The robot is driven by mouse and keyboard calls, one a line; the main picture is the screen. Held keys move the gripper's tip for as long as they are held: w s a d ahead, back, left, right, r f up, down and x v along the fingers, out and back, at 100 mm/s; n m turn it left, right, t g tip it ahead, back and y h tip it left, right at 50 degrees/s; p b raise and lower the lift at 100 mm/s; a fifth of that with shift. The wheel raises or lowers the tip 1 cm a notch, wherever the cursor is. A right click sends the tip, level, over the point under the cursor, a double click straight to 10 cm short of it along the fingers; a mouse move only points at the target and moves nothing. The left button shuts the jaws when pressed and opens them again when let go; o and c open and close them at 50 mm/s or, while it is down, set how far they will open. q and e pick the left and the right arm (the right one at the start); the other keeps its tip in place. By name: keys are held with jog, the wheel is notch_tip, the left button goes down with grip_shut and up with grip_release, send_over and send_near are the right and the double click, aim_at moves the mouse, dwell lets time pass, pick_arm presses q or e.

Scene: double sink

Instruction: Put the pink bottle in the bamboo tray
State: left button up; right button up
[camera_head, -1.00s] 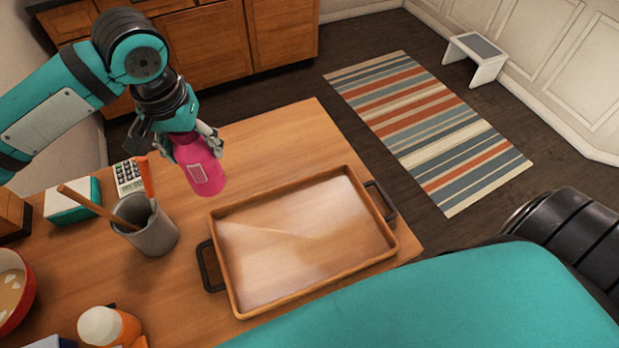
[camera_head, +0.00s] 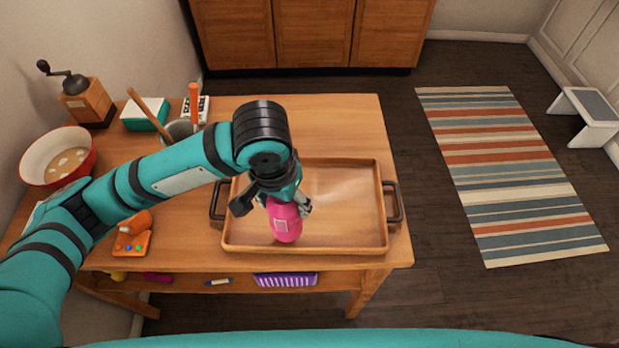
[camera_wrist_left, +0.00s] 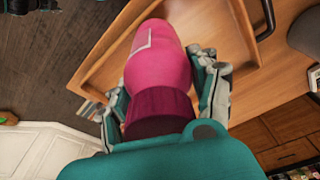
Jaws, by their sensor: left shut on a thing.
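The pink bottle (camera_head: 285,222) has a pale label outline and is held in my left gripper (camera_head: 284,205), which is shut on it. In the head view the bottle hangs over the left part of the bamboo tray (camera_head: 342,248). I cannot tell whether its lower end touches the tray floor. In the left wrist view the bottle (camera_wrist_left: 158,60) lies between the two fingers (camera_wrist_left: 165,90), with the tray's wooden rim (camera_wrist_left: 105,45) behind it. The tray has a raised rim and dark handles, and holds nothing else that I see. My right gripper is not in view.
On the table's left stand a grey cup (camera_head: 181,131) with utensils, a red bowl (camera_head: 57,158), a grinder (camera_head: 86,100), a teal-and-white box (camera_head: 145,114) and an orange toy (camera_head: 132,243). A lower shelf carries a purple basket (camera_head: 286,279). The tray's right half is clear.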

pick_arm(q)
jog(key=w+d+f+p, duration=0.2)
jog(key=w+d+f, duration=0.2)
jog(key=w, duration=0.4)
jog(key=shift+w+f+p, duration=0.2)
jog(key=shift+w+p, duration=0.05)
jog(key=shift+p, duration=0.1)
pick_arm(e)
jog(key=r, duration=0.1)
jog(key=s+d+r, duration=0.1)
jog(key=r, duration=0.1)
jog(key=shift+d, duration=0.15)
pick_arm(q)
jog(key=o, duration=0.7)
jog(key=shift+f, duration=0.1)
jog(key=o, duration=0.5)
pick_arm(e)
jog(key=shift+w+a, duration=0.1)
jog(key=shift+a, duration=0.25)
